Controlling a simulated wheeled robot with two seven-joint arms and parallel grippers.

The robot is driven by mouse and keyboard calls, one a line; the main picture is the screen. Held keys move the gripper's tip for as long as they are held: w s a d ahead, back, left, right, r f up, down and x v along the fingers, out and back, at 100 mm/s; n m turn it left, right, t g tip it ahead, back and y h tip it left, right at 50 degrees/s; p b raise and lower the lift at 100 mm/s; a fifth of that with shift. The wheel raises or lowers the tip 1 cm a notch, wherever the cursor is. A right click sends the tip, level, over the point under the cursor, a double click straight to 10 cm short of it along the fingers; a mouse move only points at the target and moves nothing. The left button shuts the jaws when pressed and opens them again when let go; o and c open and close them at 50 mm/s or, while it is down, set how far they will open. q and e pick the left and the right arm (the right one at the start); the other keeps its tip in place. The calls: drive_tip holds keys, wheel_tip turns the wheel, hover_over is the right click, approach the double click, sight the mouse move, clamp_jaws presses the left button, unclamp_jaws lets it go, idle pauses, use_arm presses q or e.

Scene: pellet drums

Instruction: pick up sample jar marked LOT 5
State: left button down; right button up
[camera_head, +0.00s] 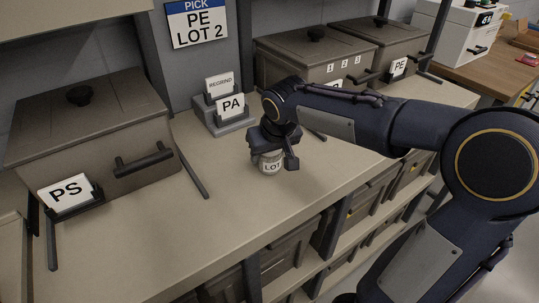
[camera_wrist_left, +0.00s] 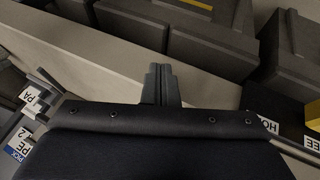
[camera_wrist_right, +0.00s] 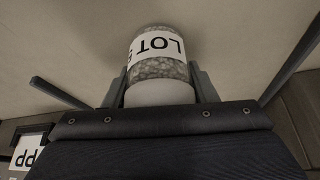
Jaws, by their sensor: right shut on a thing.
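The sample jar (camera_head: 270,167) is a small clear jar of pale pellets with a white label. My right gripper (camera_head: 273,154) is shut on the jar from above, one finger on each side. The jar is upright at the counter; I cannot tell whether it touches it. My left gripper (camera_wrist_left: 161,84) is shut and empty, seen only in its wrist view.
A drum marked PS (camera_head: 90,135) stands left on the counter (camera_head: 150,240). A holder with REGRIND and PA cards (camera_head: 228,115) stands behind the jar. More lidded bins (camera_head: 315,60) stand at the back right. A sign (camera_head: 197,22) reads PICK PE LOT 2. The counter's front is clear.

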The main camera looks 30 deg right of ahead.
drive_tip(key=shift+c, duration=0.7)
drive_tip(key=shift+r, duration=0.1)
